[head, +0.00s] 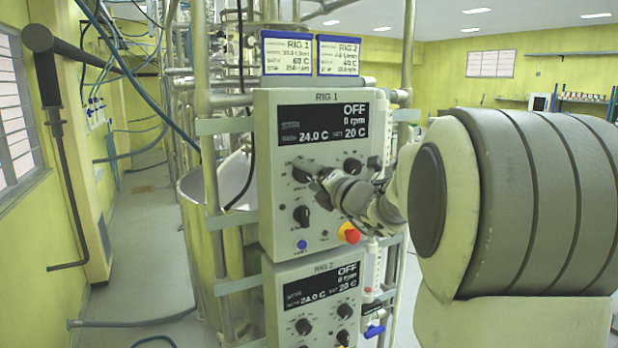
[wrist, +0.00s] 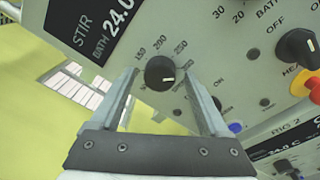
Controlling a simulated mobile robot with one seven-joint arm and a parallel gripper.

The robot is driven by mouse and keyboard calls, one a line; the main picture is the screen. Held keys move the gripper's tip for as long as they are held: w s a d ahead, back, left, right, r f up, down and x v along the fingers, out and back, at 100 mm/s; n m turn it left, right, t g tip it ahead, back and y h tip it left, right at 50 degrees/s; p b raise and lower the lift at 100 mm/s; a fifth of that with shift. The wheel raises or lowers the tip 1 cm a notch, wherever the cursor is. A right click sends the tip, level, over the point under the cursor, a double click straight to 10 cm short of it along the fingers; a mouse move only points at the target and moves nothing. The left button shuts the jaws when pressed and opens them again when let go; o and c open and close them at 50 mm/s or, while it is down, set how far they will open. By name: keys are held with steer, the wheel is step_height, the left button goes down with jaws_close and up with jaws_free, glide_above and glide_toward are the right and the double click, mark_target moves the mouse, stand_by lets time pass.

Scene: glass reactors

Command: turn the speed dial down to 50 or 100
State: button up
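The speed dial (wrist: 160,73) is a round black knob on the grey RIG 1 panel (head: 270,225). In the wrist view the numbers 150, 200 and 250 show around its upper side; the lower numbers are hidden, and I cannot read its pointer surely. My gripper (wrist: 160,70) is open, with one finger on each side of the dial and a visible gap to it. In the head view my gripper (head: 313,172) is at the panel's upper left dial and partly covers it. The RIG 1 display (head: 322,126) reads OFF, 0 rpm, 24.0 C and set 20 C.
Another black dial (head: 352,166) is to the right, and one more (head: 301,216) is below. A red knob on yellow (head: 350,234) and a blue button (head: 302,244) sit low on the panel. The RIG 2 panel (head: 272,300) is underneath. A metal vessel (head: 195,190) stands at left.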

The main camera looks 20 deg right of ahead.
jaws_close()
